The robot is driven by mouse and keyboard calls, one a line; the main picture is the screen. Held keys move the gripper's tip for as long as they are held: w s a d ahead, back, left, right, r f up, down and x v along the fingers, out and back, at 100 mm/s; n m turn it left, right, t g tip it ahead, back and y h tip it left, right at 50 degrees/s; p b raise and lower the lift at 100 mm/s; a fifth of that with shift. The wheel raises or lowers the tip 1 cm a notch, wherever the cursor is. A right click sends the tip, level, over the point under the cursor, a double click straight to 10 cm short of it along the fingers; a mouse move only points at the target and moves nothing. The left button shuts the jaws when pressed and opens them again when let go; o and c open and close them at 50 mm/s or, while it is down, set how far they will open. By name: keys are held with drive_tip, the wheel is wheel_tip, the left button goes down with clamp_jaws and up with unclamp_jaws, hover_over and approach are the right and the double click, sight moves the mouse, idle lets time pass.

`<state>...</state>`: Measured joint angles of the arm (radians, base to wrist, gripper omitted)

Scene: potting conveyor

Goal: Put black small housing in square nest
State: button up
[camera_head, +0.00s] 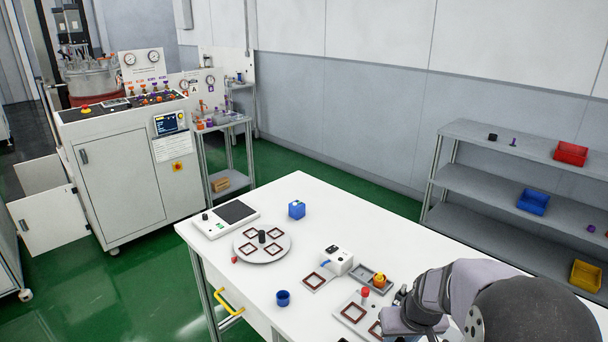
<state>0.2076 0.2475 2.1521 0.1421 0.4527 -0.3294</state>
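Brown-rimmed square nests show on the white round plate (278,257), on a small pale plate (311,287) beside a white device, and on a larger pale plate (341,323) near the front. A small black block (492,137) sits on the top shelf at the right; I cannot tell if it is the black small housing. A dark upright piece (262,236) stands at the middle of the round plate. My gripper (402,318) is at the lower right, over or beside the larger plate. My arm hides much of it, and its fingers and anything between them cannot be made out.
A red-topped piece (365,293) stands near my gripper. The table's back right is clear.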

drive_tip(key=shift+a, duration=3.45)
drive_tip(key=shift+w+d+r, duration=0.1)
drive_tip(key=shift+w+d, duration=0.2)
drive_tip(key=shift+d, duration=0.15)
drive_tip(key=w+d+r+m+h+p, duration=0.1)
drive_tip(key=w+d+r+m, duration=0.15)
drive_tip(key=d, duration=0.55)
drive_tip(key=w+d+r+m+p, duration=0.15)
drive_tip(key=w+d, duration=0.25)
drive_tip(key=d, duration=0.5)
drive_tip(key=s+d+r+m+g+h, duration=0.1)
drive_tip(key=s+d+m, duration=0.15)
drive_tip(key=d, duration=0.75)
drive_tip(key=s+d+r+m, duration=0.1)
drive_tip(key=d+m, duration=0.2)
drive_tip(key=d, duration=0.7)
drive_tip(key=shift+n, duration=0.25)
drive_tip(key=shift+w+a+f+p, duration=0.1)
drive_tip(key=shift+f+p, duration=0.6)
drive_tip(key=shift+f, duration=1.2)
drive_tip(key=shift+w+a+f+p, duration=0.1)
drive_tip(key=shift+f+p, duration=0.6)
drive_tip(key=shift+f, duration=1.2)
drive_tip(key=shift+s+p+x, duration=0.15)
drive_tip(key=shift+p+x, duration=0.05)
drive_tip(key=shift+x, duration=0.5)
drive_tip(key=shift+s+p+x, duration=0.15)
drive_tip(key=shift+p+x, duration=0.05)
drive_tip(key=shift+x, duration=0.45)
drive_tip(key=shift+a+f, duration=0.15)
